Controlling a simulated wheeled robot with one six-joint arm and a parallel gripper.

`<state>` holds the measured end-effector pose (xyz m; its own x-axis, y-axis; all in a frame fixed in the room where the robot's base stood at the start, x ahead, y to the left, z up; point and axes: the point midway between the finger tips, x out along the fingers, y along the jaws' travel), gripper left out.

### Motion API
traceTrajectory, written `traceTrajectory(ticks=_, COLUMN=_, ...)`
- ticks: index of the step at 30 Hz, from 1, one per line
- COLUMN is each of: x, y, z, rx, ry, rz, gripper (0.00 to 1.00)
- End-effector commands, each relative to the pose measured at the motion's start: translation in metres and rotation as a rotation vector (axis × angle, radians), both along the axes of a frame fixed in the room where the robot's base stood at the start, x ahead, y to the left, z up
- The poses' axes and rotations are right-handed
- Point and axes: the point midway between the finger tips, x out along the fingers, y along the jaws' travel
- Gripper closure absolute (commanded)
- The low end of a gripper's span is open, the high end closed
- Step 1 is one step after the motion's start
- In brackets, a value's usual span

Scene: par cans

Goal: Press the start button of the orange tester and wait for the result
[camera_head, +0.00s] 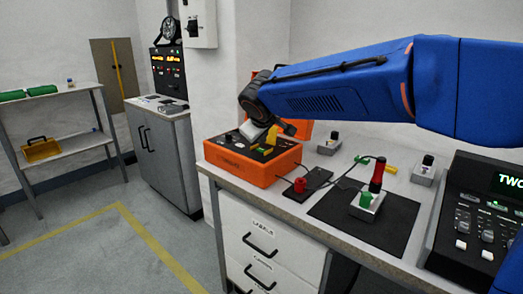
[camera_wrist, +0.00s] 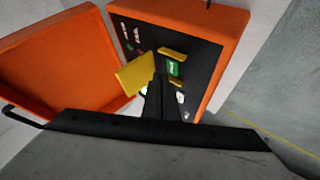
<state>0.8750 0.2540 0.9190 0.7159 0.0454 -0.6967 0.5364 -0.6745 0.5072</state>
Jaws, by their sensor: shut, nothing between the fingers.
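The orange tester (camera_head: 250,172) sits at the left end of the bench, with its lid standing open behind it. In the wrist view its black panel (camera_wrist: 133,48) carries a green button-like patch (camera_wrist: 174,69) with pale marking, between two short yellow bars. A yellow flap (camera_wrist: 135,74) stands beside it. My gripper (camera_head: 262,130) is over the tester's panel. In the wrist view my gripper (camera_wrist: 160,82) has its dark fingers shut and empty, just left of the green patch. I cannot tell whether the fingertips touch the panel. The fingers hide part of the panel.
A black mat (camera_head: 392,233) on the bench holds a grey block with red and green parts. A small black block with a red knob (camera_head: 300,184) and dark leads lie beside the tester. A console (camera_head: 483,215) stands at right. Grey cabinet (camera_head: 160,150) stands behind left.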

Motion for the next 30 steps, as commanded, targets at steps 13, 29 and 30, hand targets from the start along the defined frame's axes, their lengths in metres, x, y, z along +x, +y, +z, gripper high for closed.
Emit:
traceTrajectory(ticks=13, x=0.0, y=-0.0001, z=-0.001, rx=0.0, ry=0.0, rz=0.0, gripper=1.0)
traceTrajectory(ticks=29, x=-0.0001, y=0.0, z=-0.0083, rx=0.0, ry=0.0, rz=0.0, gripper=1.0)
traceTrajectory(ticks=30, x=-0.0001, y=0.0, z=-0.0083, rx=0.0, ry=0.0, rz=0.0, gripper=1.0)
